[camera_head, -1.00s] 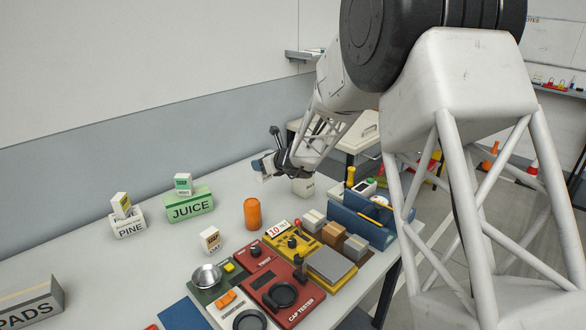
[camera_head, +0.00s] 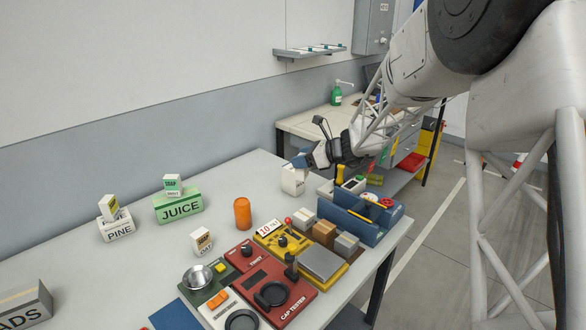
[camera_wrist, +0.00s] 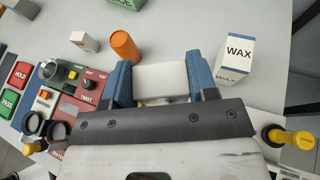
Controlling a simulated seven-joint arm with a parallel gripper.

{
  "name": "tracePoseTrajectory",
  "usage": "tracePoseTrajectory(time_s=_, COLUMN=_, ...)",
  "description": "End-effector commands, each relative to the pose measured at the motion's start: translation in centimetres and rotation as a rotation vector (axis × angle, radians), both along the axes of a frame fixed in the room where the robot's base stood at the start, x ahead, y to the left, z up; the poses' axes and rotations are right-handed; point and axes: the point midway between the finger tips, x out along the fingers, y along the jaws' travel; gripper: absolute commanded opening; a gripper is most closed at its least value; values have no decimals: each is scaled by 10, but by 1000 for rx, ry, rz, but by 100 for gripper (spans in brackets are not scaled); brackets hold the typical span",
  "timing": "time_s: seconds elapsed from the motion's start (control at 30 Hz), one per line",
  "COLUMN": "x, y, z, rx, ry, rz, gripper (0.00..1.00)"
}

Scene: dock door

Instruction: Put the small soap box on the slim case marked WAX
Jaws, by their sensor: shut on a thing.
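My gripper (camera_head: 299,164) is over the back right of the table. In the wrist view its blue fingers (camera_wrist: 166,82) are shut on a small white box (camera_wrist: 160,81), whose visible face is plain; I cannot read a label. The slim white case marked WAX (camera_wrist: 235,58) stands upright just right of the gripper in the wrist view, apart from the held box there. In the head view the WAX case (camera_head: 292,183) is under or beside the gripper, and its top is partly hidden.
A green-labelled soap box (camera_head: 173,185) sits on the JUICE case (camera_head: 178,206). A yellow-labelled box (camera_head: 110,208) rests on the PINE case (camera_head: 117,230). Another small box (camera_head: 201,241) and an orange cylinder (camera_head: 242,213) stand nearby. Testers (camera_head: 272,290) and a blue toolbox (camera_head: 362,215) fill the front right.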

Motion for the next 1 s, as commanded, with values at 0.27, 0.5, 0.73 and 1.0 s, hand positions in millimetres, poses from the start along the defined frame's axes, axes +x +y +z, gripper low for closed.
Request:
tracePoseTrajectory(time_s=0.27, x=-1, y=-1, z=0, rx=-2, ry=1, rz=3, gripper=27)
tracePoseTrajectory(time_s=0.5, x=3, y=0, z=-1, rx=0, ry=1, rz=3, gripper=27)
tracePoseTrajectory(time_s=0.73, x=23, y=3, z=-3, rx=-1, ry=1, rz=3, gripper=27)
tracePoseTrajectory(time_s=1.0, x=59, y=9, z=-6, rx=-2, ry=1, rz=3, gripper=27)
